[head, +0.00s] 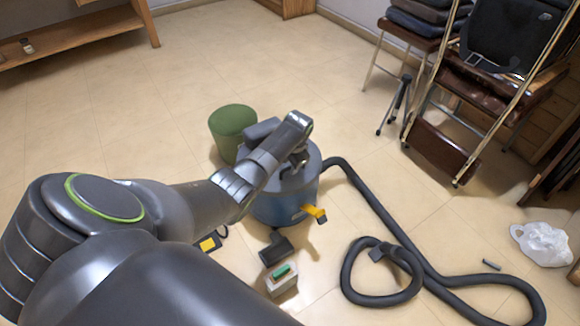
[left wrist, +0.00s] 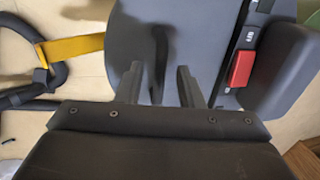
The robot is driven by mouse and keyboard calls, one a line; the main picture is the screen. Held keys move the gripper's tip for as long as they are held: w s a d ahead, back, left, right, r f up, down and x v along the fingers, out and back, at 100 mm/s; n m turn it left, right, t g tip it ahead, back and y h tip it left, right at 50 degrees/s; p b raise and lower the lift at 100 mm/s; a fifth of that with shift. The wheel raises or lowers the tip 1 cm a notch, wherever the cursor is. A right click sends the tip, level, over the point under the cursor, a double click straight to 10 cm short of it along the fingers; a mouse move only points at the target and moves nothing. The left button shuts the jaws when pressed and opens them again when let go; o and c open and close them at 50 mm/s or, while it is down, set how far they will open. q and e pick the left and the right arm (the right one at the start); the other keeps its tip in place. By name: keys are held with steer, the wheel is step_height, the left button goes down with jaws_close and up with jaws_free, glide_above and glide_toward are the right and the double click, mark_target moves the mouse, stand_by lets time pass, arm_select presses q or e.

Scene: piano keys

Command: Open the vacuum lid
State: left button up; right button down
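The vacuum has a blue drum (head: 282,208) and a grey lid (head: 313,162), and stands on the floor in the middle of the head view. A yellow latch (head: 314,212) sticks out at its front right; it shows at upper left in the left wrist view (left wrist: 75,48). My left gripper (left wrist: 160,70) is over the grey lid (left wrist: 195,25), its two fingers apart with nothing clearly held between them. Dark shadows or reflections lie on the lid around the fingers. A red switch (left wrist: 242,68) is right of the fingers. My arm hides part of the lid in the head view. My right gripper is not in view.
A black hose (head: 370,200) runs from the vacuum and coils on the floor at right. A small box (head: 282,281) and a black part (head: 276,250) lie in front. Chairs (head: 480,90) stand at upper right.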

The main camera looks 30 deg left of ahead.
arm_select(q)
steer(key=shift+f, duration=0.35)
steer(key=shift+c, duration=0.3)
jaws_close()
steer(key=shift+a+r, duration=0.1)
steer(key=shift+r, duration=0.05)
